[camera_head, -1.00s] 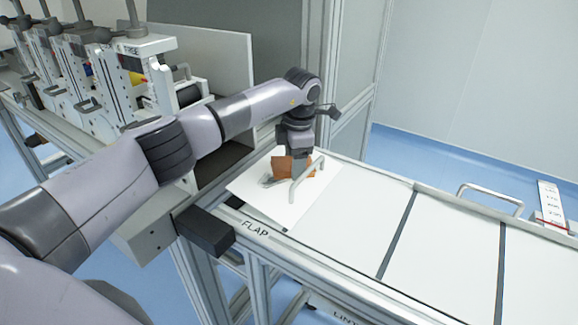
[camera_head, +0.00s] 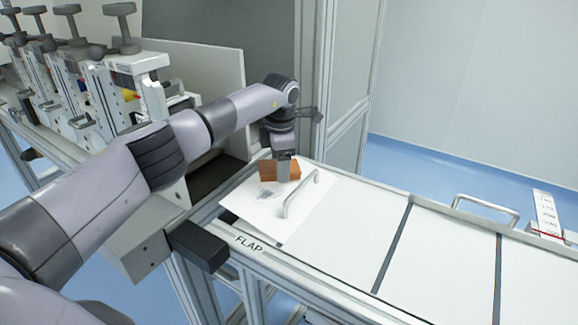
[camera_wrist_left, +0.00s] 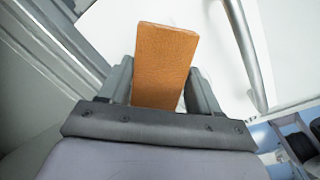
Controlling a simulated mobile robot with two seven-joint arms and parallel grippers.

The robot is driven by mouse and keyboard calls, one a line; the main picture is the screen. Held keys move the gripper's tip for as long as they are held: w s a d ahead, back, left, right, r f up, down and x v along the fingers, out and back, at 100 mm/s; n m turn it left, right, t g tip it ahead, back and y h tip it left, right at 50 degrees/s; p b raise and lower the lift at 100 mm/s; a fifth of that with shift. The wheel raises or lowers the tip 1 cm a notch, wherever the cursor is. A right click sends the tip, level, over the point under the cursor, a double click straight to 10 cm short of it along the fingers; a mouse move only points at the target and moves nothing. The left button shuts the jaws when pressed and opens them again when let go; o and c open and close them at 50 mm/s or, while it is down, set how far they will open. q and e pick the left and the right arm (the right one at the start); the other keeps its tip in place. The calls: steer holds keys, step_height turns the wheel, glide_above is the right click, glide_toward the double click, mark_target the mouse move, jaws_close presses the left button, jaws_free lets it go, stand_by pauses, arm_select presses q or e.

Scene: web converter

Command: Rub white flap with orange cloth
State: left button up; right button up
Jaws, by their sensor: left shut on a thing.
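The white flap (camera_head: 291,226) lies tilted slightly on the left end of the white table top, by the printed word FLAP. It carries a grey bar handle (camera_head: 301,193). A small grey patch (camera_head: 266,194) shows on its surface. My left gripper (camera_head: 283,174) points down over the flap's back part and is shut on the orange cloth (camera_head: 267,172). The cloth also shows between the two fingers in the left wrist view (camera_wrist_left: 165,65), with the handle (camera_wrist_left: 245,50) to its right. I cannot tell whether the cloth touches the flap. My right gripper is out of view.
A black block (camera_head: 197,246) juts out by the flap's left corner. Grey frame posts (camera_head: 345,90) rise behind. The white panels (camera_head: 440,245) to the right are clear, with another handle (camera_head: 487,207) at their back edge.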

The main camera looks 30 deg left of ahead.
arm_select(q)
steer(key=shift+a+r, duration=0.1)
steer(key=shift+a, duration=0.9)
steer(key=r+p, duration=0.1)
steer(key=r, duration=0.1)
steer(key=r+p, duration=0.2)
steer(key=d+r+p, duration=0.1)
steer(key=r+p, duration=0.1)
steer(key=shift+d+r+p, duration=0.15)
steer(key=shift+r+p, duration=0.05)
steer(key=shift+r, duration=0.55)
steer(key=shift+d+r+p, duration=0.1)
steer(key=shift+r+p, duration=0.05)
steer(key=shift+r, duration=0.55)
